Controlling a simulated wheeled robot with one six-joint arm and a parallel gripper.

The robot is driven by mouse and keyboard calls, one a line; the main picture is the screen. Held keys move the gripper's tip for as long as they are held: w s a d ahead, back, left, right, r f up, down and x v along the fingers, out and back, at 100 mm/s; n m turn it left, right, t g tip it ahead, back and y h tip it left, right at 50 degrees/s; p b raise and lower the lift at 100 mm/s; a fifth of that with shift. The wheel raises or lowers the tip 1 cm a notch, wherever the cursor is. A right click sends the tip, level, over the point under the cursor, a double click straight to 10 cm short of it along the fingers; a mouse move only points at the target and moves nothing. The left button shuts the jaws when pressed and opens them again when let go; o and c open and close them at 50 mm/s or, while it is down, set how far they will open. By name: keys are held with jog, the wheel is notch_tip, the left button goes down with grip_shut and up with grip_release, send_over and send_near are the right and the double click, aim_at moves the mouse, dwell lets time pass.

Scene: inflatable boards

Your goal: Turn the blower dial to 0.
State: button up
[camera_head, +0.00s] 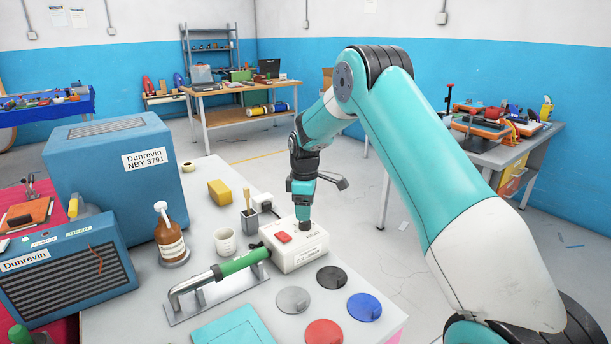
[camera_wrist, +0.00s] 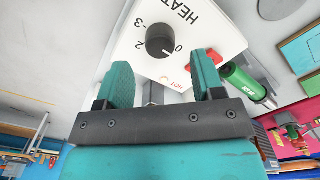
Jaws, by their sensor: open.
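The white control box (camera_head: 300,252) stands on the grey bench with a red switch (camera_head: 283,237) on top. In the wrist view its white face (camera_wrist: 205,25) shows upside-down letters reading "HEAT" and the numbers 0, 2 and 3 around a round black dial (camera_wrist: 160,40). No label reading "blower" shows. My gripper (camera_wrist: 163,75) is open, its two teal fingers apart, with the dial just beyond and between the fingertips. In the head view my gripper (camera_head: 303,217) points down over the box's back part and hides some of it.
A green-handled tool (camera_head: 240,264) lies left of the box, joined to it. A white cup (camera_head: 225,241), a brush pot (camera_head: 249,218) and a brown bottle (camera_head: 171,236) stand nearby. Coloured discs (camera_head: 331,277) lie in front. A blue Dunrevin unit (camera_head: 120,170) stands at left.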

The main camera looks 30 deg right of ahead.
notch_tip(320, 180, up, 14)
jog(key=b, duration=0.1)
jog(key=shift+f, duration=0.25)
